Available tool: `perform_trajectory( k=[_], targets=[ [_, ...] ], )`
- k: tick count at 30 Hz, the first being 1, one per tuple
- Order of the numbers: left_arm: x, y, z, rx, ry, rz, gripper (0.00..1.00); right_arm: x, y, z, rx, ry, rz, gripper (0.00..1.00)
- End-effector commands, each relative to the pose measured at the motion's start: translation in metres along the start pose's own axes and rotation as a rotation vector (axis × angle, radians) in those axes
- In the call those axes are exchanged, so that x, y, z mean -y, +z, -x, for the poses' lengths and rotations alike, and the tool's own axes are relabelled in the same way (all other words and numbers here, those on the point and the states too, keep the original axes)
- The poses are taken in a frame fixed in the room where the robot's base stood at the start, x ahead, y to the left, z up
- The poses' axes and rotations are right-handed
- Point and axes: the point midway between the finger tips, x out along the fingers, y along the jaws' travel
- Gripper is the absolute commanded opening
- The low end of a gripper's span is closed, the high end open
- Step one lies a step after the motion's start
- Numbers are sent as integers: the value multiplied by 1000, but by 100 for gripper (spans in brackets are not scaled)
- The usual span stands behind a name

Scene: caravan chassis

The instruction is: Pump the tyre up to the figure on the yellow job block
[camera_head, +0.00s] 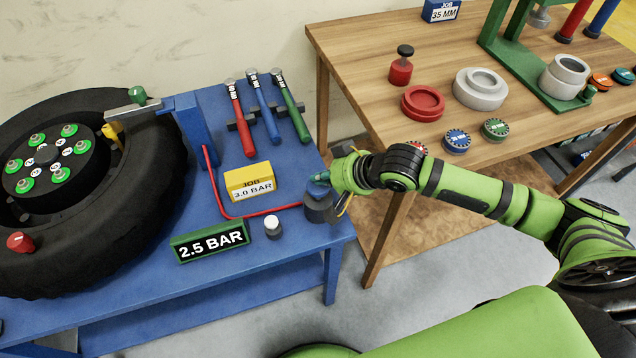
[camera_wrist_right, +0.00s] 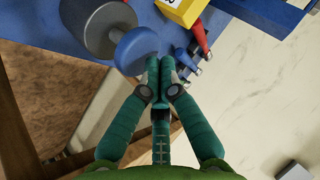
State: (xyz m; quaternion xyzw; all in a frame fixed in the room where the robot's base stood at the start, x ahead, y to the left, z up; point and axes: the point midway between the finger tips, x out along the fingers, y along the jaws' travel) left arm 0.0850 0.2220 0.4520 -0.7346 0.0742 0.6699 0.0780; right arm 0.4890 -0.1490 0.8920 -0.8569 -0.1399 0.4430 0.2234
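The black tyre (camera_head: 140,190) lies on the blue bench at the left in the head view. The green readout (camera_head: 210,242) shows 2.5 BAR. The yellow job block (camera_head: 250,181) reads JOB 3.0 BAR; part of it shows in the right wrist view (camera_wrist_right: 183,8). The pump (camera_head: 319,207) is a dark grey cylinder with a blue round top, at the bench's right edge. It also shows in the right wrist view (camera_wrist_right: 92,25), with its blue top (camera_wrist_right: 135,50). My right gripper (camera_head: 332,178) is shut and empty, its fingertips close by the blue top; contact is unclear. My left gripper is out of view.
A red hose (camera_head: 265,212) runs from the pump to a blue post (camera_head: 193,130). A small white-topped cylinder (camera_head: 273,228) stands left of the pump. Red, blue and green tools (camera_head: 262,108) lie behind the job block. A wooden table (camera_head: 360,50) stands at the right.

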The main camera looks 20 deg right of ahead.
Motion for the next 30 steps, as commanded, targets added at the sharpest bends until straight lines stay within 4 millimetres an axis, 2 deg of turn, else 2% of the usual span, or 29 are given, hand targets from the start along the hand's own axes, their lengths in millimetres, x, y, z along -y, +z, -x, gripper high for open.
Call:
perform_trajectory(
  k=[30],
  targets=[
    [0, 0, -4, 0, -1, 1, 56, -5, 6, -8, 2, 0, -1, 0]
  ],
)
